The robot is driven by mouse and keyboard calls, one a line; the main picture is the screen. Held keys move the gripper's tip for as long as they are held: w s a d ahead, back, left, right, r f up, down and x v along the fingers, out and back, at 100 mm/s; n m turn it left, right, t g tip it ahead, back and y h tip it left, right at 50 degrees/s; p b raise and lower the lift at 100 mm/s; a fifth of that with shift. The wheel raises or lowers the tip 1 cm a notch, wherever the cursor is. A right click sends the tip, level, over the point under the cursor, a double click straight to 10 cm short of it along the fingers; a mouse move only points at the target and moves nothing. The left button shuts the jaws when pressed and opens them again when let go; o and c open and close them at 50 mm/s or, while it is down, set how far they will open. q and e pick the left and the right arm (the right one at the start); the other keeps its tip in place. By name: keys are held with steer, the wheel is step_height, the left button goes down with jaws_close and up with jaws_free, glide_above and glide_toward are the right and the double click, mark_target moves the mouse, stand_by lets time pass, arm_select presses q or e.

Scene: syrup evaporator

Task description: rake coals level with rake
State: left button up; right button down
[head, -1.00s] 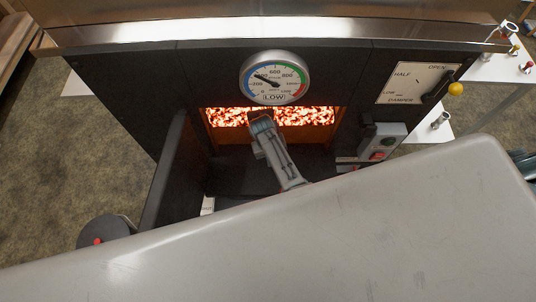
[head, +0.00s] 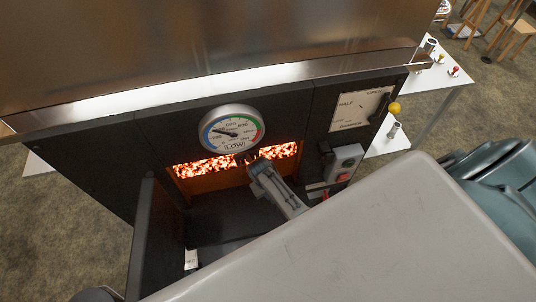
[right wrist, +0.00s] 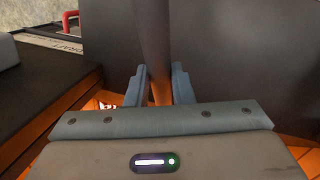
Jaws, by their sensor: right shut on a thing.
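The coals (head: 205,168) glow orange and white in the wide firebox opening below the gauge. In the right wrist view a small glowing patch (right wrist: 103,101) shows beside the fingers. My right gripper (head: 253,163) reaches to the opening, right of its middle, in front of the coals. In the right wrist view its fingers (right wrist: 159,84) are shut on a dark rod, the rake's handle (right wrist: 153,40), which runs up out of the picture. The rake's head is hidden. I cannot tell how level the coals lie. My left gripper is not in view.
The open firebox door (head: 146,235) stands left of the opening. The round gauge (head: 231,130) reading LOW sits just above it. A control box (head: 345,162) with buttons and the damper lever's yellow knob (head: 394,108) are to the right. A white side table (head: 440,85) stands beyond.

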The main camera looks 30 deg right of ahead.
steer(key=w+a+b, duration=0.1)
steer(key=w+a, duration=0.2)
steer(key=a, duration=0.9)
steer(key=shift+w+a+b, duration=0.35)
steer(key=shift+b, duration=0.05)
steer(key=shift+r, duration=0.1)
